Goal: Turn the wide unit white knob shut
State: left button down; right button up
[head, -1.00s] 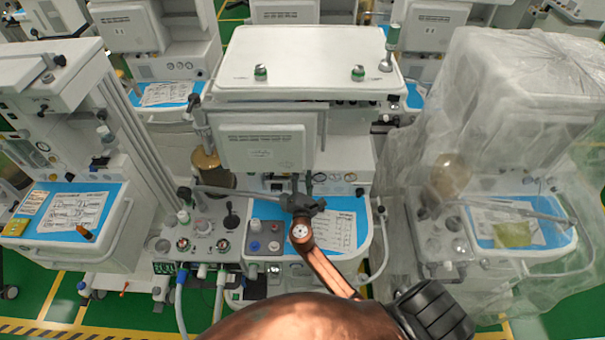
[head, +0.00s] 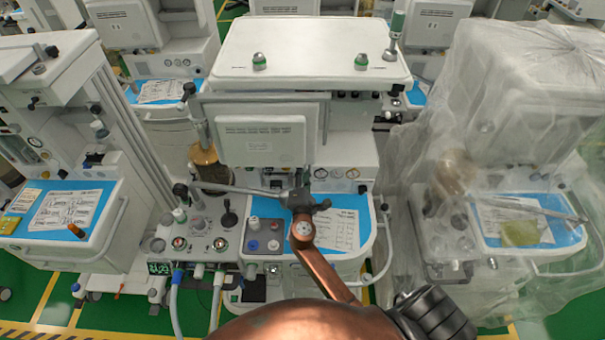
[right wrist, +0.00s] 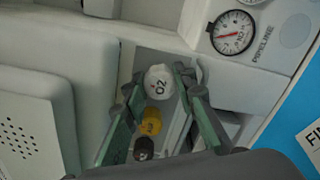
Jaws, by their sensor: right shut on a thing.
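The wide unit (head: 312,62) is the white machine in the middle of the head view. Its white knob (right wrist: 158,82), marked O2, shows in the right wrist view at the top of a row, above a yellow knob (right wrist: 151,122) and a dark knob (right wrist: 144,149). My right gripper (right wrist: 157,85) has one finger on each side of the white knob and is shut on it. In the head view my right gripper (head: 303,197) is at the front of the wide unit, over the blue worktop, and the knob does not show there. My left gripper is not in view.
A pipeline gauge (right wrist: 232,32) sits right of the knobs. A grey hose arm (head: 235,190) runs close left of the right gripper. A panel of knobs (head: 262,238) lies below. A plastic-draped machine (head: 510,130) stands at right, another cart (head: 65,225) at left.

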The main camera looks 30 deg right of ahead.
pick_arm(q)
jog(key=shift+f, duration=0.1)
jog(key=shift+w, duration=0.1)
pick_arm(e)
jog(key=o, duration=1.2)
jog(key=shift+c, duration=0.2)
